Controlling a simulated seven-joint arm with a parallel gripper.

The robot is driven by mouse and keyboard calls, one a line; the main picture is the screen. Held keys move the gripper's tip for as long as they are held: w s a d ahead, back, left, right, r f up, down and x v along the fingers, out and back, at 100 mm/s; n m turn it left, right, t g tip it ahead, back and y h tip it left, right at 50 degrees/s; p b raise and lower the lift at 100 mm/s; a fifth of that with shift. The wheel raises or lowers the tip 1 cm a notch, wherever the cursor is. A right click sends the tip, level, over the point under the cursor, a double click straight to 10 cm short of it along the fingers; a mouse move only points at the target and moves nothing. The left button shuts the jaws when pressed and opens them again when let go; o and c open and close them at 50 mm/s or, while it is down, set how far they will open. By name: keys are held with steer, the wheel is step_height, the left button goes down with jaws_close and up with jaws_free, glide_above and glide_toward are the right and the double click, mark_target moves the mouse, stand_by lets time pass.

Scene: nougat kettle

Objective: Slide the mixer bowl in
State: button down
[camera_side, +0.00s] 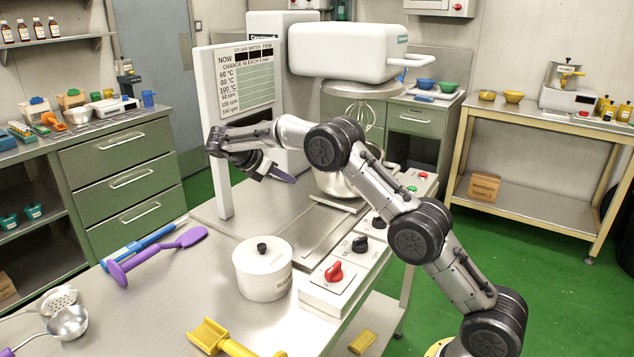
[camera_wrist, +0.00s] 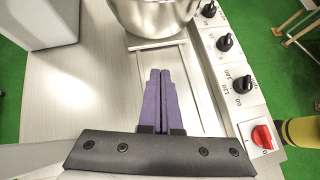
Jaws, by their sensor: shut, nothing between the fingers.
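The steel mixer bowl (camera_side: 336,181) stands under the white mixer head (camera_side: 345,52), at the back end of a flat slide track (camera_side: 312,228). My arm hides part of it in the side view. The bowl (camera_wrist: 155,15) also shows at the top of the wrist view, cut off by the frame edge, on a light base plate (camera_wrist: 155,43). My gripper (camera_wrist: 160,72) is shut and empty, its purple fingers together over the track and pointing toward the bowl. In the side view my gripper (camera_side: 283,177) is in front of and left of the bowl, apart from it.
A control panel with a red knob (camera_side: 334,271) and black knobs runs along the track's right side. A white lidded pot (camera_side: 262,270) stands in front. A white board (camera_side: 245,80) rises on the left. Purple and blue spatulas (camera_side: 160,250) lie at the left edge.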

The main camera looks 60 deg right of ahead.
glide_toward(328, 187)
step_height(328, 187, down, 4)
steer(key=shift+s+d+r, duration=0.1)
steer(key=shift+s+d, duration=0.05)
steer(key=shift+d, duration=0.55)
steer(key=shift+s+d+r, duration=0.1)
steer(key=shift+s+d, duration=0.1)
steer(key=shift+d, duration=0.45)
steer(key=shift+s+d+r, duration=0.1)
steer(key=shift+s+d, duration=0.05)
steer(key=shift+d, duration=0.55)
steer(key=d, duration=0.9)
steer(key=shift+d, duration=0.15)
steer(key=shift+s+r, duration=0.1)
